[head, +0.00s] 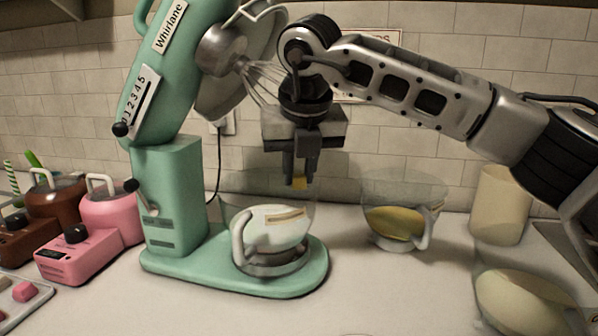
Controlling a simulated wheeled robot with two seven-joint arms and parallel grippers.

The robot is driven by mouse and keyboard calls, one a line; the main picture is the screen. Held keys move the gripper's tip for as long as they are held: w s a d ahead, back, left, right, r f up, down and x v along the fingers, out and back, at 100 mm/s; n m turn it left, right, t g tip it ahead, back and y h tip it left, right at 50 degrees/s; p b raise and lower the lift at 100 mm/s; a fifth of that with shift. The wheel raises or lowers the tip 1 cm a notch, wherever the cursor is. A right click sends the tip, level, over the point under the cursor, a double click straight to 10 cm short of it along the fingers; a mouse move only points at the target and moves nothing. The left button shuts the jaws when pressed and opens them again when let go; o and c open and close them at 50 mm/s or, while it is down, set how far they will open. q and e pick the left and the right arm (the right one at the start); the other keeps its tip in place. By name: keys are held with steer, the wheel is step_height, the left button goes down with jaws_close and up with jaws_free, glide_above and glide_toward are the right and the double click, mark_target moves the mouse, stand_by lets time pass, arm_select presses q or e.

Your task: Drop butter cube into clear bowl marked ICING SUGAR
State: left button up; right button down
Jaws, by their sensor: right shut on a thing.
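My right gripper (300,170) points down and is shut on a small yellow butter cube (299,183). The cube shows between the fingertips, over the clear bowl (240,215) on the green mixer's base. This bowl has a white handle, pale contents and a tan label that is too small to read. A second clear bowl (378,227) with yellow contents stands on the counter to the right. Its label is edge-on and unreadable. A third clear bowl (490,318) with cream contents sits at the lower right. I cannot tell which bowl reads ICING SUGAR. My left gripper is not in view.
The mixer (172,190) has its head tilted up, with a wire whisk (262,82) near my right arm. Pink (90,235) and brown (50,205) devices stand at the left. A cream canister (500,205) stands at the back right. The counter's front middle is clear.

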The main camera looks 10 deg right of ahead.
steer(key=shift+f, duration=0.45)
steer(key=shift+f+b, duration=0.55)
steer(key=shift+b, duration=0.05)
steer(key=shift+f, duration=0.1)
steer(key=c, duration=1.3)
jaws_free()
steer(key=shift+w+r+p, duration=0.1)
steer(key=shift+r+p, duration=0.45)
steer(key=shift+r, duration=0.05)
steer(key=v, duration=1.2)
steer(key=shift+s, duration=0.2)
